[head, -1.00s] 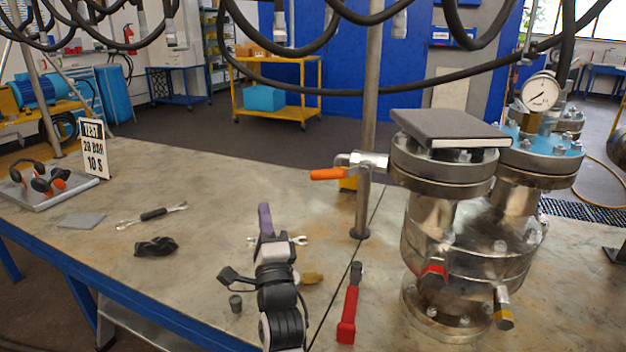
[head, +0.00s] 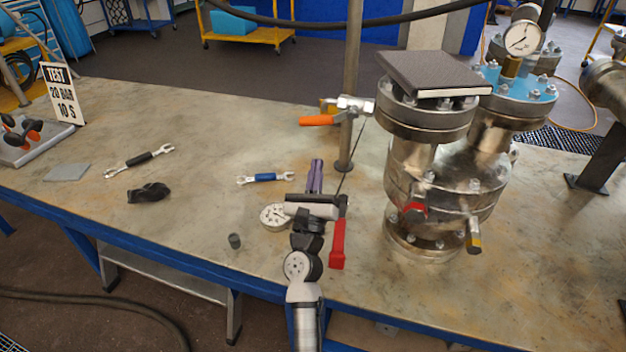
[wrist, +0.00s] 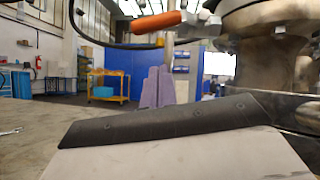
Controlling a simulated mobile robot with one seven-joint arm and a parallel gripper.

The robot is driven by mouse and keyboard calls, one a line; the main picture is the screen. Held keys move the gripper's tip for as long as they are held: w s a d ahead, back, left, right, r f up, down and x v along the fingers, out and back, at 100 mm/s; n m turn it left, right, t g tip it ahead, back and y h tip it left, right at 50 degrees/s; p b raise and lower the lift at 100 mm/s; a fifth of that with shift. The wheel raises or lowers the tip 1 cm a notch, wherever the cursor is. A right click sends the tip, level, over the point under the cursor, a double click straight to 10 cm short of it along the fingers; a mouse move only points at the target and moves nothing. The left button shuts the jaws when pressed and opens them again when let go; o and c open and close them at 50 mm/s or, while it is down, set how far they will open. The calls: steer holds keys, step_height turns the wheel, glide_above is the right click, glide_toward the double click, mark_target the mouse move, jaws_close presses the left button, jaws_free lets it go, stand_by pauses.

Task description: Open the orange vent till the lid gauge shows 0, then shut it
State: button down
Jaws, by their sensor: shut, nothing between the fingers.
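The orange vent handle (head: 318,121) sticks out level to the left from a silver valve (head: 347,106) beside the steel vessel (head: 440,190). The handle also shows at the top of the wrist view (wrist: 155,22). The lid gauge (head: 523,38), a white dial, stands on the blue lid (head: 520,85) at the back right; its needle is too small to read surely. My gripper (head: 317,163), with purple fingers, is shut and empty over the table, below the handle and apart from it. The fingers show mid-picture in the wrist view (wrist: 158,88).
A dark book (head: 432,73) lies on the near flange. A post (head: 351,70) stands by the vent. A loose gauge (head: 274,216), a red-handled tool (head: 337,243) and a blue wrench (head: 265,178) lie around my arm.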

steer(key=w+r+p, duration=0.3)
steer(key=r+p, duration=0.1)
steer(key=r, duration=0.1)
steer(key=shift+w+a+r, duration=0.15)
steer(key=shift+w+r, duration=0.1)
steer(key=shift+w, duration=0.1)
steer(key=shift+r, duration=0.1)
steer(key=shift+w+a+r+m+g+h, duration=0.1)
steer(key=shift+a+r+m+g+h, duration=0.2)
steer(key=shift+m+h, duration=0.55)
steer(key=shift+w+a+r+m+t+h, duration=0.15)
steer(key=shift+r+m+h, duration=0.3)
steer(key=shift+m, duration=0.7)
steer(key=shift+s+a+r+m+g+h, duration=0.1)
steer(key=shift+a+r+m+g+h, duration=0.15)
steer(key=shift+m+h, duration=0.65)
steer(key=shift+d, duration=0.1)
steer(key=b, duration=0.8)
glide_toward(312, 125)
steer(key=f, duration=0.1)
steer(key=s+f, duration=0.1)
steer(key=f, duration=0.1)
steer(key=s+f, duration=0.1)
steer(key=f, duration=0.1)
steer(key=shift+s+a, duration=0.2)
steer(key=shift+a, duration=0.15)
